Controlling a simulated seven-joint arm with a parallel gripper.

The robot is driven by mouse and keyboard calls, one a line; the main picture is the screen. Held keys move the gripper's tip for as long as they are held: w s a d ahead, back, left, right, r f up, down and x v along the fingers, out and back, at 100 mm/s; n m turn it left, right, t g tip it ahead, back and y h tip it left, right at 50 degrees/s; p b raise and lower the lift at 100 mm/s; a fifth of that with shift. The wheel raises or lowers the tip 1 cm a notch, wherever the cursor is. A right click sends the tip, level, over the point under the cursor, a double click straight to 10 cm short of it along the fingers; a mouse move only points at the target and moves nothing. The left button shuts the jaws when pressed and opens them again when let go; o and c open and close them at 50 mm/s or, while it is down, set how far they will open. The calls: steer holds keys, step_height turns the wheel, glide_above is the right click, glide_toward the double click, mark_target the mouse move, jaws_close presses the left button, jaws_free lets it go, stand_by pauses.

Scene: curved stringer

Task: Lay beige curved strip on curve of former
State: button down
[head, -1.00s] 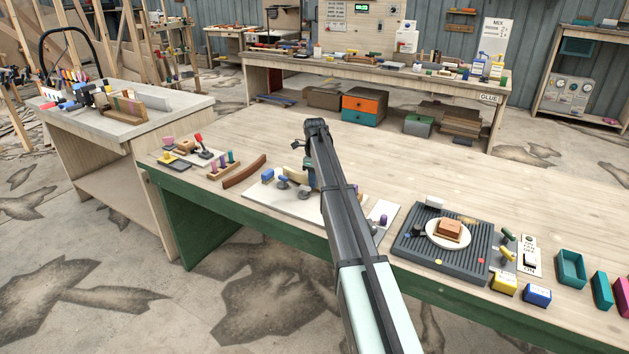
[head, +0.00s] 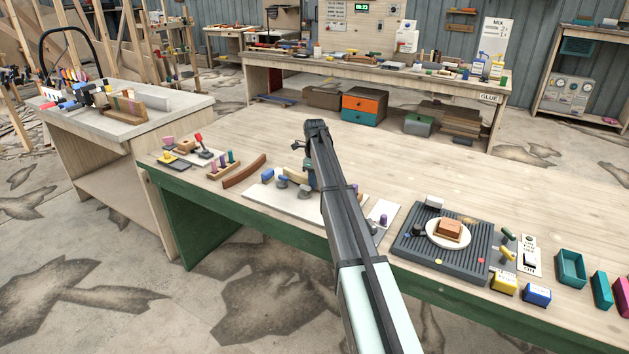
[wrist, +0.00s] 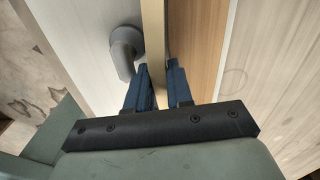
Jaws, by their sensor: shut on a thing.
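My gripper (wrist: 159,76), with two blue fingers, is shut on the beige curved strip (wrist: 153,35) in the wrist view. The strip shows as a narrow edge running up from between the fingers. A brown wooden surface (wrist: 193,45), perhaps the former, lies right beside the strip; I cannot tell whether they touch. In the head view a pale curved piece (head: 296,173) shows over the white board (head: 262,200), just left of my gripper (head: 311,184). My arm hides much of the board and the gripper.
A grey rounded fitting (wrist: 124,45) stands close left of the fingers. A ribbed dark tray (head: 425,255) is at right. The bench behind my arm is clear.

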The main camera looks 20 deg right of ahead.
steer(key=shift+f, duration=0.8)
steer(key=c, duration=1.1)
jaws_free()
steer(key=shift+o, duration=0.9)
steer(key=shift+a, duration=0.1)
step_height(320, 180, up, 14)
steer(key=shift+d, duration=0.3)
